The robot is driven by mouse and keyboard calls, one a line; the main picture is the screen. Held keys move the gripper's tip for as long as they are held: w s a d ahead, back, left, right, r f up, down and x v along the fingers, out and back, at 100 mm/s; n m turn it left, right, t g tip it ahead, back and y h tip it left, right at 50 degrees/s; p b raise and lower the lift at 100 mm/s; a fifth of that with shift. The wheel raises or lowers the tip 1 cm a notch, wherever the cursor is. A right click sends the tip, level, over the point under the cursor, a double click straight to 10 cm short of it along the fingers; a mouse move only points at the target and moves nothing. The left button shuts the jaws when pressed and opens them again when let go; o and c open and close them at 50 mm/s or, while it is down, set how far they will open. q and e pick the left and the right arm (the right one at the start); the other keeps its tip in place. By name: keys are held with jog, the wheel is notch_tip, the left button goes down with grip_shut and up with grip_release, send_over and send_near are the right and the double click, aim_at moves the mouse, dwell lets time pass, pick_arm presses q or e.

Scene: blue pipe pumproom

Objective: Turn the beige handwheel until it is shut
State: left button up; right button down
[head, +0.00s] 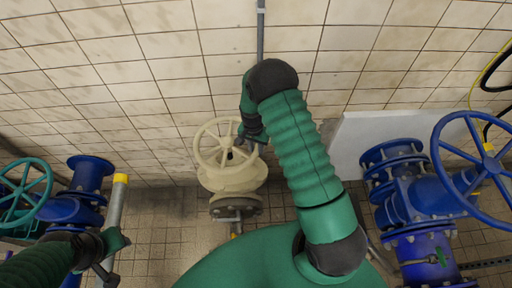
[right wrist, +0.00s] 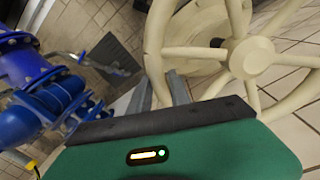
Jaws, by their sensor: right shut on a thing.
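The beige handwheel (head: 199,150) sits on a beige valve body (head: 233,181) in front of the tiled wall, left of centre in the head view. Its hub and spokes fill the upper right of the right wrist view (right wrist: 252,58). My right gripper (head: 250,139) reaches the wheel's right side. In the right wrist view its two grey fingers (right wrist: 163,90) are shut on the wheel's rim, near a spoke. The exact contact is partly hidden. My left gripper (head: 108,262) is at the lower left, away from the wheel; its jaws do not show clearly.
A blue valve with a blue handwheel (head: 437,172) stands at the right. A teal handwheel (head: 20,192) and blue pipework (head: 88,178) stand at the left. A grey post with a yellow top (head: 117,205) is close to my left gripper. A pale panel (head: 352,145) leans at the wall.

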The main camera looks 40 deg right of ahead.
aim_at(238, 167)
jog(key=shift+a, duration=0.1)
dwell(0.3)
jog(key=shift+s+a+m, duration=0.45)
jog(key=shift+a+m, duration=0.25)
jog(key=shift+m, duration=0.3)
jog(key=a+m, duration=0.1)
jog(key=s+a+m, duration=0.1)
jog(key=a+m, duration=0.3)
jog(key=shift+s+a, duration=0.1)
jog(key=shift+s, duration=0.2)
jog(key=shift+w+a+m+y+p, duration=0.1)
jog(key=shift+a+m+y+p, duration=0.2)
jog(key=shift+a+m, duration=1.3)
jog(key=shift+a, duration=0.1)
jog(key=c, duration=1.4)
grip_release()
jog(key=shift+o, duration=1)
jog(key=shift+w, duration=0.1)
